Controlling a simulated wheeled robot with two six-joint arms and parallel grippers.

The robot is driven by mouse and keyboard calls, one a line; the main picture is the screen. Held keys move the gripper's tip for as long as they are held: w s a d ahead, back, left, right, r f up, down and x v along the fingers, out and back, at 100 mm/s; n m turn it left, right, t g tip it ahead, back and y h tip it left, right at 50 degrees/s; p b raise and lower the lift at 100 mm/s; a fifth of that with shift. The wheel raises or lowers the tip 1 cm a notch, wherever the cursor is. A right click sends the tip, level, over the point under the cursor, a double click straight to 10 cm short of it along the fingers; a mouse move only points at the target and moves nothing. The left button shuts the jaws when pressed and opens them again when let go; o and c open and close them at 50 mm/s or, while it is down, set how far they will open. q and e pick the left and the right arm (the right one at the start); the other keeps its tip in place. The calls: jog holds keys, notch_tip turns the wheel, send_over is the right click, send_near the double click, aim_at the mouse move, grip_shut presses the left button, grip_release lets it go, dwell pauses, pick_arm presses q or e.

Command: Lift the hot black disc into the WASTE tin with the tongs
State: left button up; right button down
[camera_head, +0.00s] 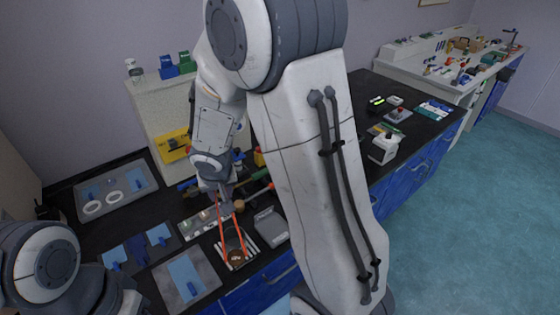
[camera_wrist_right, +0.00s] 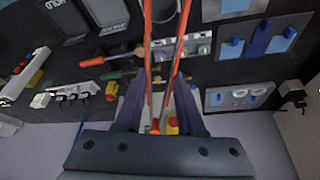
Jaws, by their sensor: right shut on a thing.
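My right gripper (camera_head: 224,203) is shut on a pair of red tongs (camera_head: 219,220) and holds them pointing down over the bench. The tongs (camera_wrist_right: 148,55) also show in the right wrist view, running out from between the fingers of my right gripper (camera_wrist_right: 160,105). In the head view, their two arms spread over a small white-striped stand or tray (camera_head: 250,262). A dark, brownish round thing (camera_head: 236,257) lies there between the tips; I cannot tell whether it is the black disc or whether the tips touch it. I cannot make out the WASTE tin. My left gripper is out of view.
A grey box (camera_head: 271,226) stands close right of the tongs. Blue-and-grey trays (camera_head: 187,281) lie to the left, and a tray with white rings (camera_head: 117,188) farther back. Tools with coloured handles lie behind. My right arm hides the bench's middle.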

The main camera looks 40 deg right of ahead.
jog(key=shift+d, duration=0.1)
jog(key=w+d+r+m+g+h+p, duration=0.2)
jog(key=d+m+p, duration=0.3)
jog(key=d+m, duration=0.6)
jog(key=shift+w+d+g+h, duration=0.15)
jog(key=shift+d+g+h, duration=0.35)
jog(key=shift+d+g, duration=0.15)
jog(key=shift+f, duration=0.15)
notch_tip(320, 180, down, 9)
jog(key=b, duration=0.3)
jog(key=shift+b, duration=0.4)
jog(key=c, duration=0.9)
grip_release()
